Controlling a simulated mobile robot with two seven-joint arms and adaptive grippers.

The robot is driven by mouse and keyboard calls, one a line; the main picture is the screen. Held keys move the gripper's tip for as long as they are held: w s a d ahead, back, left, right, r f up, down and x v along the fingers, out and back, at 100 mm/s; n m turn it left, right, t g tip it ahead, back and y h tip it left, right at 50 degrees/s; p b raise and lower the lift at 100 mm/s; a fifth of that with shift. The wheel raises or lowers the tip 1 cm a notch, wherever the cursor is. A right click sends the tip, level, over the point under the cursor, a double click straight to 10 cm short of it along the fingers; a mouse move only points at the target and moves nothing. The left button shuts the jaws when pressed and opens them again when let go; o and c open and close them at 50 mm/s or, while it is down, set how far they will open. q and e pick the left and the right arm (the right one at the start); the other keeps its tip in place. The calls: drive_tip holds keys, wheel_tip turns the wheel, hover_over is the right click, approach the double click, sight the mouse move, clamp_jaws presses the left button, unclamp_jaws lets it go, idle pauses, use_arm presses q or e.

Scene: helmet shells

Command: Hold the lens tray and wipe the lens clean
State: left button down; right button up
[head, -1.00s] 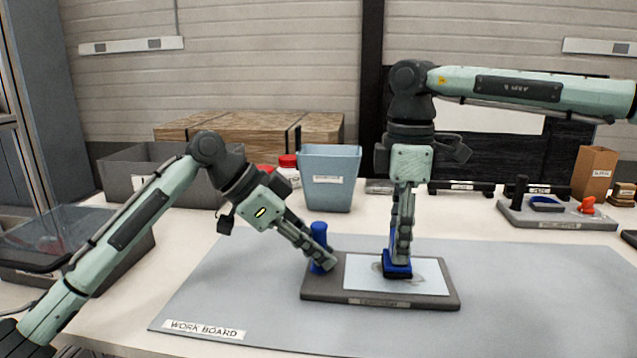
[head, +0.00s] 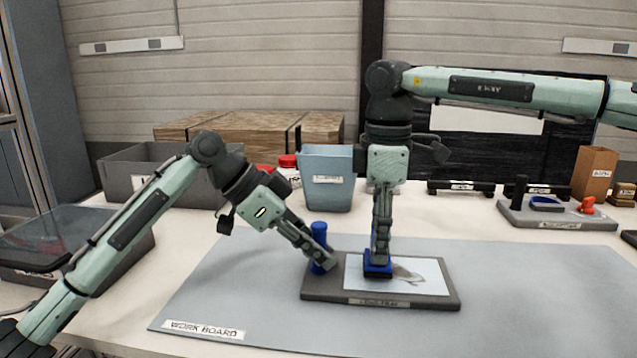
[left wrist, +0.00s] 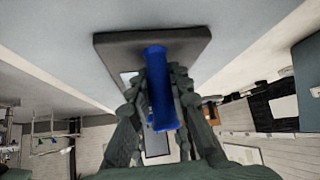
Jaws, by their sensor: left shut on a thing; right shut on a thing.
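The dark grey lens tray (head: 455,299) lies flat on the grey work board (head: 240,290), with a pale lens (head: 428,270) set in it. A brownish grey smudge (head: 408,273) shows on the lens, right of my right gripper. My left gripper (head: 322,262) is shut on the tray's upright blue handle (head: 319,232) at its left end; the handle also shows between the fingers in the left wrist view (left wrist: 158,90). My right gripper (head: 379,255) points down, shut on a blue wiping block with a dark underside (head: 378,270), which sits at the left part of the lens and appears to touch it.
A blue-grey bin (head: 328,180) and a red-capped jar (head: 288,168) stand behind the tray. A grey rack (head: 560,217) with blue and orange items is at the right. The work board is clear around the tray.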

drive_tip(key=shift+f, duration=0.4)
idle(0.3)
drive_tip(key=shift+s+d, duration=0.25)
drive_tip(key=shift+d, duration=1.4)
drive_tip(key=shift+s+d, duration=0.2)
drive_tip(key=shift+d, duration=1.45)
drive_tip(key=shift+w+a, duration=0.25)
drive_tip(key=shift+a, duration=1.4)
drive_tip(key=shift+w+a, duration=0.2)
drive_tip(key=shift+a, duration=1.45)
drive_tip(key=shift+d, duration=0.1)
drive_tip(key=shift+s+d, duration=0.25)
drive_tip(key=shift+d, duration=1.4)
drive_tip(key=shift+s+d, duration=0.2)
drive_tip(key=shift+d, duration=1.4)
drive_tip(key=shift+a, duration=0.1)
